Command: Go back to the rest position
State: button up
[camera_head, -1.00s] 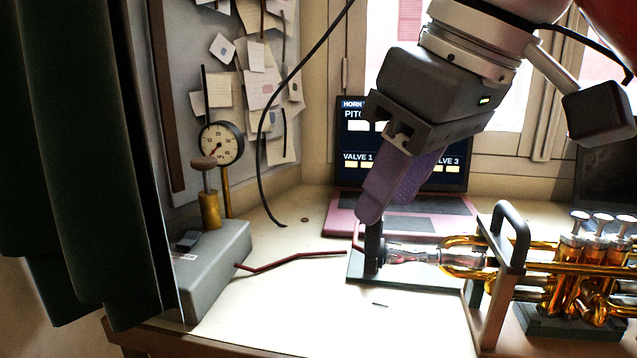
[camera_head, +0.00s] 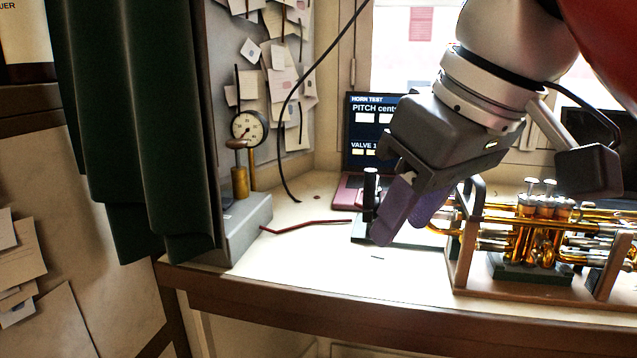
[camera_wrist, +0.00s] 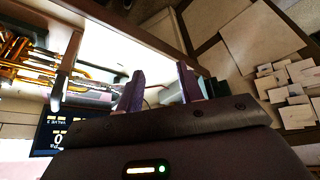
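My gripper (camera_head: 402,222) hangs over the front part of the bench, fingers tilted downward. It also shows in the wrist view (camera_wrist: 160,85), where its two purple fingers stand apart with nothing held between them: it is open and empty. In the head view it stands in front of the small dark stand and hides part of it and of the mouthpiece end of the brass horn (camera_head: 545,232). The horn lies in a wooden cradle (camera_head: 463,262) to the right of my gripper.
A grey box with a round gauge (camera_head: 249,127) and a red tube (camera_head: 310,224) are to the left, beside a green curtain (camera_head: 135,130). The bench's front edge (camera_head: 330,302) is clear.

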jog(key=d+f+m+t+h, duration=0.1)
jog(key=d+f+m, duration=0.2)
jog(key=f, duration=1.2)
jog(key=d+f+m+h, duration=0.2)
jog(key=d+f+m, duration=0.2)
jog(key=f, duration=1.1)
jog(key=shift+s+d+t, duration=0.15)
jog(key=shift+t, duration=0.25)
